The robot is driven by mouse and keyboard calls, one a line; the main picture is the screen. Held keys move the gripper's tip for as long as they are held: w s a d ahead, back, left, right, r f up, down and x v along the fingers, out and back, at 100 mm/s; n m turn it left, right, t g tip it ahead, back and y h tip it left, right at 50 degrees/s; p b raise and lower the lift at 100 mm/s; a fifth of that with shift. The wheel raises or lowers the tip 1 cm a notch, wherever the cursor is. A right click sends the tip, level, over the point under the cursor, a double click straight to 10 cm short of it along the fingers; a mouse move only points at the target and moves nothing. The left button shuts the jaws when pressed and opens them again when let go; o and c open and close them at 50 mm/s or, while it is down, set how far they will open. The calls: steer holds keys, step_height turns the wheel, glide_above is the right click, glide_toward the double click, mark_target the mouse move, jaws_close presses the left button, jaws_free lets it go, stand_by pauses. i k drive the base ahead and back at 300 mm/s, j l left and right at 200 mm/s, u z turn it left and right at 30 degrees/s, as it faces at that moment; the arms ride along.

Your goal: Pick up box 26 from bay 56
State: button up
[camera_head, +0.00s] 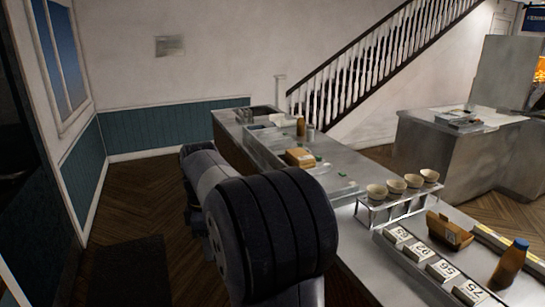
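A brown cardboard box (449,231) sits on the counter at the lower right, behind a row of white number cards (442,270). It has dark marks on its front, too small to read. The nearest card (471,291) seems to read 75; the numbers on the farther cards are not clear. I cannot tell which box is 26 or which bay is 56. Another tan box (300,157) lies farther back on the counter. My dark arm fills the middle of the view, left of the counter; my gripper does not show.
A rack with several paper cups (397,186) stands on the counter (345,207). An orange-brown bottle (509,265) stands at the lower right. A second steel counter (425,139) is at the back right. Wooden floor (150,205) is open at left.

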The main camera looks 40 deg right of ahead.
mark_target(288, 161)
steer(key=i+z, duration=0.35)
steer(key=i, duration=0.2)
steer(key=i+z, duration=0.3)
steer(key=i, duration=0.3)
steer(key=i+j+z, duration=0.35)
steer(key=i, duration=0.2)
steer(key=i+z, duration=0.45)
steer(key=i+j+z, duration=0.15)
steer(key=i+z, duration=0.15)
steer(key=z, duration=0.2)
steer(key=i+j+z, duration=0.3)
steer(key=z, duration=0.15)
steer(key=i, duration=0.05)
